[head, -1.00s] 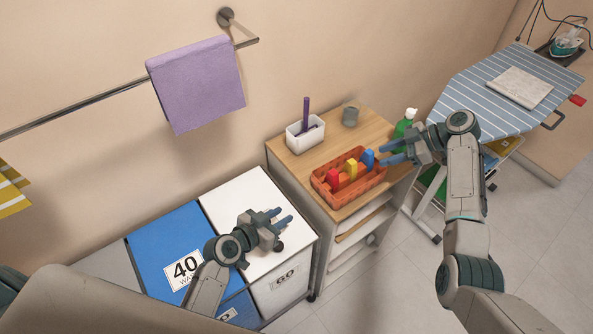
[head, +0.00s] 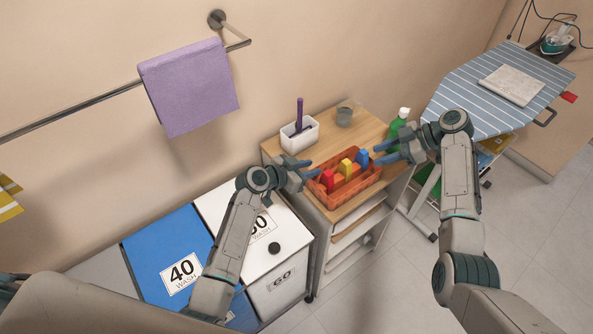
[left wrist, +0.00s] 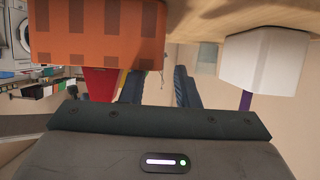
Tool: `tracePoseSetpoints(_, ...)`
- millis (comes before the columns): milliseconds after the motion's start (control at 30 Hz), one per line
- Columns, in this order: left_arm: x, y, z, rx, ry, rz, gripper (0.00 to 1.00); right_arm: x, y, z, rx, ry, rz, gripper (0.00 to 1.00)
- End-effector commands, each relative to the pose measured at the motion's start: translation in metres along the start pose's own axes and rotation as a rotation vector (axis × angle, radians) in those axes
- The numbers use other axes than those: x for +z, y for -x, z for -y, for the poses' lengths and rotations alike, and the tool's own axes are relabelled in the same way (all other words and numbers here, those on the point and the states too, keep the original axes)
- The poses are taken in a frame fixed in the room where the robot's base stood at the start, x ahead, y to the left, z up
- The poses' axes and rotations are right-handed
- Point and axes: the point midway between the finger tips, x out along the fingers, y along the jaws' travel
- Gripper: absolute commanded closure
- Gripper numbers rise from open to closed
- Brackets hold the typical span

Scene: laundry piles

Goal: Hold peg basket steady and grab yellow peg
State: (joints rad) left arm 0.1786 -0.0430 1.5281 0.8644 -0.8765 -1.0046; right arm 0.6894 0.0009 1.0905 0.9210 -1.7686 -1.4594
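The orange peg basket (head: 346,192) stands on the wooden top of a small cabinet. A yellow peg (head: 346,167) stands upright in it, between a red peg (head: 327,180) and a blue peg (head: 363,157). My left gripper (head: 313,167) is open and empty at the basket's left end, close to its rim; I cannot tell whether it touches. In the left wrist view the basket (left wrist: 100,32) is at upper left, with the red peg (left wrist: 97,84) below it. My right gripper (head: 378,154) is open and empty at the basket's right end, near the blue peg.
A green bottle (head: 397,130) is behind my right gripper. Hampers (head: 165,245) are at left; a striped ironing board (head: 480,92) is at right.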

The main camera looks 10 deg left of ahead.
Motion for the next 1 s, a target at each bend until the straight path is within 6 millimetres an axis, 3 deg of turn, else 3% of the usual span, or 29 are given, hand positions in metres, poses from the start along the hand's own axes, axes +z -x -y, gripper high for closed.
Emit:
tracePoseSetpoints(100, -0.001, -0.02, 0.0, 0.001, 0.001, 0.0, 0.72, 0.0, 0.0, 0.0, 0.0, 0.0, 0.0, 0.64)
tracePoseSetpoints(300, 0.0, -0.04, 0.0, -0.001, 0.0, 0.001, 0.72, 0.0, 0.0, 0.0, 0.0, 0.0, 0.0, 0.64)
tracePoseSetpoints(667, 0.0, -0.045, 0.0, -0.001, -0.002, 0.0, 0.72, 0.0, 0.0, 0.0, 0.0, 0.0, 0.0, 0.64)
tracePoseSetpoints(800, 0.0, -0.045, 0.0, -0.001, -0.001, 0.0, 0.97, 0.0, 0.0, 0.0, 0.0, 0.0, 0.0, 0.64)
tracePoseSetpoints(1000, 0.0, -0.045, 0.0, -0.001, -0.001, 0.0, 1.0, 0.0, 0.0, 0.0, 0.0, 0.0, 0.0, 0.64)
